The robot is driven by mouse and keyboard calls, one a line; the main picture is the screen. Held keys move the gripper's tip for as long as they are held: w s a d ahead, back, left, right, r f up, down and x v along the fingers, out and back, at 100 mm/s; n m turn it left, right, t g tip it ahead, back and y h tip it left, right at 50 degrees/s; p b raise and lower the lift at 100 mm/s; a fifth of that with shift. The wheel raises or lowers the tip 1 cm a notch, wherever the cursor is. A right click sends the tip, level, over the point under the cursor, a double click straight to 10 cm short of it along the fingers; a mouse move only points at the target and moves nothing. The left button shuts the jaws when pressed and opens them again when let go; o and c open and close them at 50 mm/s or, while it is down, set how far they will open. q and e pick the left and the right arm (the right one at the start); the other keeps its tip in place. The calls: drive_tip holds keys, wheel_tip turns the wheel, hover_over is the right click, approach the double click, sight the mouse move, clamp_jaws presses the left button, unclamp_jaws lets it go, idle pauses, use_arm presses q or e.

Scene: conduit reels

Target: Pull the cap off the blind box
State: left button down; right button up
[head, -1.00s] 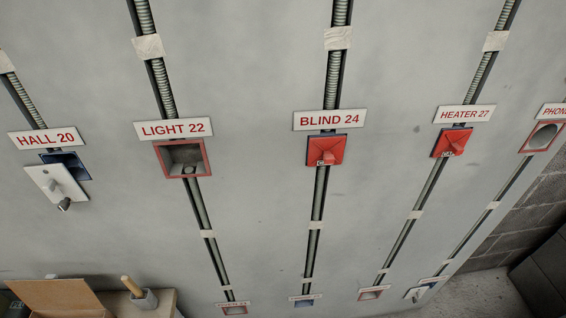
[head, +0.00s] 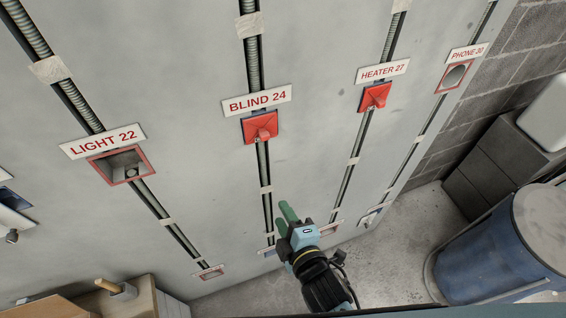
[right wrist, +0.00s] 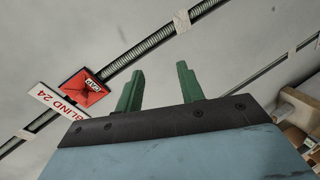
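The blind box's red cap (head: 261,127) sits on the wall under the label BLIND 24 (head: 257,100), with a small tab standing out from it. The cap also shows at the left of the right wrist view (right wrist: 85,92). My right gripper (head: 287,210) is below the cap and to its right, apart from it. Its two green fingers (right wrist: 158,88) are spread with nothing between them. My left gripper is not in view.
A similar red cap (head: 375,97) is under HEATER 27. The LIGHT 22 box (head: 122,165) and PHONE 30 box (head: 454,77) are open. A blue drum (head: 490,255) stands at the lower right. A wooden-handled tool (head: 115,288) stands at the lower left.

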sight(266, 139)
wheel_tip(266, 139, up, 15)
drive_tip(key=w+n+t+p, duration=0.1)
drive_tip(key=w+n+t, duration=0.1)
drive_tip(key=n+t, duration=0.1)
drive_tip(key=shift+y, duration=0.3)
drive_tip(key=b+x, duration=0.1)
drive_tip(key=x, duration=0.5)
drive_tip(key=shift+w+a+r, duration=0.2)
drive_tip(key=shift+w+a, duration=0.1)
drive_tip(key=shift+x, duration=0.9)
clamp_jaws()
drive_tip(key=shift+s, duration=0.1)
drive_tip(key=shift+s+d, duration=0.15)
drive_tip(key=shift+s, duration=0.15)
drive_tip(key=shift+s+d+p, duration=0.15)
drive_tip(key=shift+s+p, duration=0.3)
